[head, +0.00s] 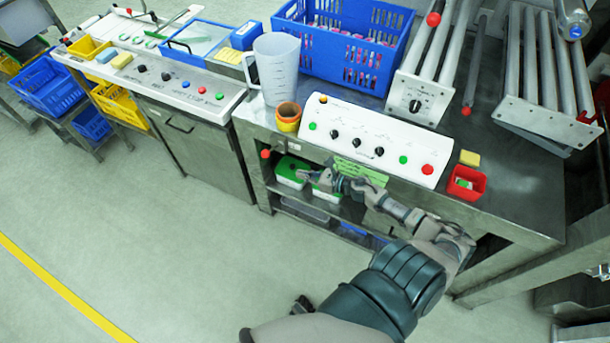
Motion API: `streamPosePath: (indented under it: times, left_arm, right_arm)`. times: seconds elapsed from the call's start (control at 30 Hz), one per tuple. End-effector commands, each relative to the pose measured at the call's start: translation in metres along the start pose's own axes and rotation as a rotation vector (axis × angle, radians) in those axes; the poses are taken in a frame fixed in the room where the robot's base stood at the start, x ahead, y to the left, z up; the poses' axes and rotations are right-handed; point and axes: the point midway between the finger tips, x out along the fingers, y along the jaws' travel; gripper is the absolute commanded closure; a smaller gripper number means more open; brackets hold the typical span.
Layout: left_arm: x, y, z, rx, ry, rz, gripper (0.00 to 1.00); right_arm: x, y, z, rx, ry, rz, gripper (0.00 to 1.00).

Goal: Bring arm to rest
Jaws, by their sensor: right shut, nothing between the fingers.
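My right arm reaches up from the bottom right to the front of the steel workbench (500,190). My right gripper (314,178) is shut and empty. It appears in front of the open shelf below the control panel, close to white boxes with green lids (292,168). I cannot tell whether it touches them. My right forearm hides part of the shelf and the bench front. My left gripper is not recognisable in view; a small dark part shows at the bottom beside my arm.
On the bench stand a white control panel (385,141), a clear jug (277,70), stacked orange and yellow cups (288,117), a blue crate (343,45) and a red bin (466,183). Metal roller units stand at the right. The floor (150,260) at left is clear.

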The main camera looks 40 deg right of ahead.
Motion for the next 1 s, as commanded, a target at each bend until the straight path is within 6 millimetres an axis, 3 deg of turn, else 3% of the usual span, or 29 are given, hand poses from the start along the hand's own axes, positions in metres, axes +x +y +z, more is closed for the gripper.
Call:
streamPosePath:
  times: [0.73, 0.87, 0.97, 1.0]
  left_arm:
    - [0.000, 0.000, -0.001, 0.000, 0.002, 0.000, 0.60]
    - [0.000, 0.000, -0.001, 0.000, 0.002, 0.000, 0.60]
    - [0.000, 0.000, -0.001, 0.000, 0.002, 0.000, 0.60]
    - [0.000, 0.000, -0.001, 0.000, 0.002, 0.000, 0.60]
  right_arm:
    - [-0.005, -0.002, -0.006, 0.056, -0.003, -0.021, 1.00]
    - [-0.007, -0.011, -0.054, 0.448, -0.021, -0.177, 1.00]
    - [-0.016, -0.012, -0.125, 0.932, -0.052, -0.382, 1.00]
    - [-0.021, -0.007, -0.158, 1.130, -0.066, -0.474, 1.00]
